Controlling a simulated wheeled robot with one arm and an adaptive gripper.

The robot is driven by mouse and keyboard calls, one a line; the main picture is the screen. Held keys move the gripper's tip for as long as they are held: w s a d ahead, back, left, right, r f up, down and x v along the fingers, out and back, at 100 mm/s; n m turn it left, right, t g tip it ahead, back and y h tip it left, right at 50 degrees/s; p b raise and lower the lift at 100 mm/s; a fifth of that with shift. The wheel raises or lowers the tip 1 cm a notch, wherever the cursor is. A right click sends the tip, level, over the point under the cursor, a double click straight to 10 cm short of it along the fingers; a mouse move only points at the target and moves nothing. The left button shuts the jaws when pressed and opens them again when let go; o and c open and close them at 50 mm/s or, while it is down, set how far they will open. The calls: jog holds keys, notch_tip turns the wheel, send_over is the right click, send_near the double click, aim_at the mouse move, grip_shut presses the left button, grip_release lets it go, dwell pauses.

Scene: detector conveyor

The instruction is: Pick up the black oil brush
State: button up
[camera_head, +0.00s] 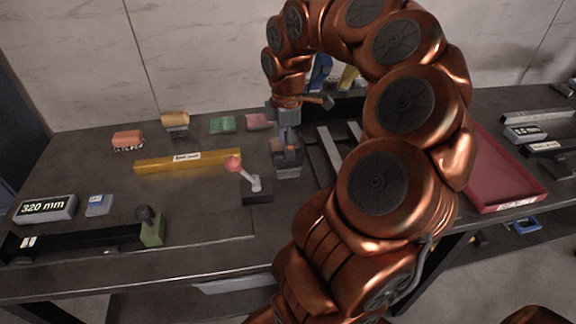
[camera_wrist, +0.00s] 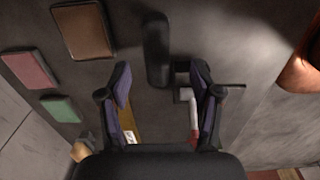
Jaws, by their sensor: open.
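A long, rounded black piece, which looks like the black oil brush (camera_wrist: 157,48), shows in the wrist view, ahead of and between my fingers. In the head view a dark block (camera_head: 287,169), apparently the same thing, sits on the table just under my gripper, partly hidden by it. My gripper (camera_head: 287,144) points down there; in the wrist view its two purple-and-black fingers (camera_wrist: 161,75) are spread with nothing between the tips. I cannot tell the exact height gap between the fingertips and the brush.
Pink (camera_head: 259,121), green (camera_head: 222,124), tan (camera_head: 175,119) and orange (camera_head: 127,139) blocks line the table's back. A yellow bar (camera_head: 188,161) and a red-knobbed lever (camera_head: 255,185) stand left of my gripper. A red tray (camera_head: 505,192) lies at right. The left front tabletop is partly clear.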

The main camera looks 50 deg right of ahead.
aim_at(288, 164)
jog(key=shift+d+f+p, duration=0.15)
jog(key=shift+f+p, duration=0.15)
jog(key=shift+f, duration=1.65)
jog(key=shift+d+f+p, duration=0.15)
jog(key=shift+f+p, duration=0.15)
jog(key=shift+f, duration=1.65)
grip_shut()
